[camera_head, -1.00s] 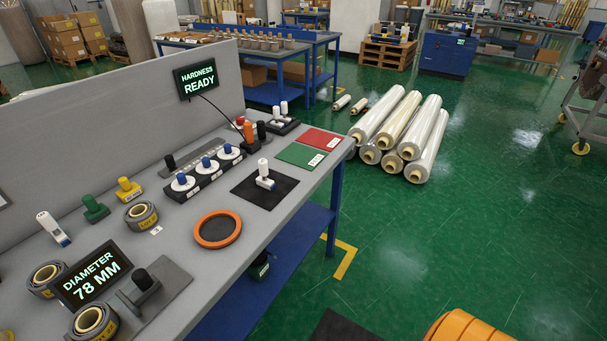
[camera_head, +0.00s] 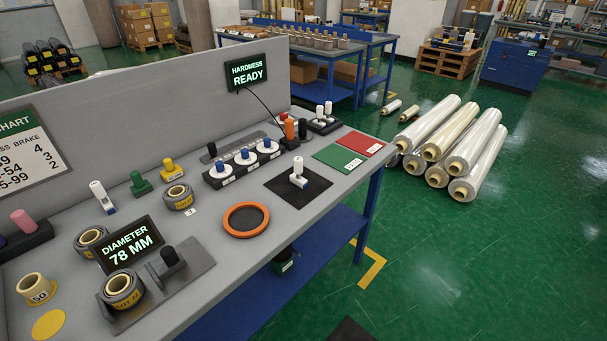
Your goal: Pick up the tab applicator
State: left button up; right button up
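No label marks the tab applicator, so I cannot tell for sure which tool it is. A white-handled tool (camera_head: 298,172) stands on a black mat (camera_head: 318,188) near the bench's front edge. Another white tool (camera_head: 102,197) with a blue part stands at the left, behind the "DIAMETER 78 MM" display (camera_head: 130,244). Two more white-handled pieces (camera_head: 324,112) stand in a black holder at the far end. Neither of my grippers is in view.
The grey bench (camera_head: 265,270) also carries wound rolls (camera_head: 122,290), an orange ring (camera_head: 246,219), a rack of blue-knobbed discs (camera_head: 244,160), green (camera_head: 338,158) and red (camera_head: 361,143) pads. Wrapped rolls (camera_head: 455,145) lie on the floor. The green floor at right is open.

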aim_at(295, 178)
jog(key=i+l+u, duration=0.5)
jog(key=l+u, duration=0.3)
jog(key=l, duration=0.15)
jog(key=i+l+u, duration=0.15)
jog(key=l+u, duration=0.25)
jog(key=l, duration=0.15)
jog(key=l+u, duration=0.85)
jog(key=l, duration=0.35)
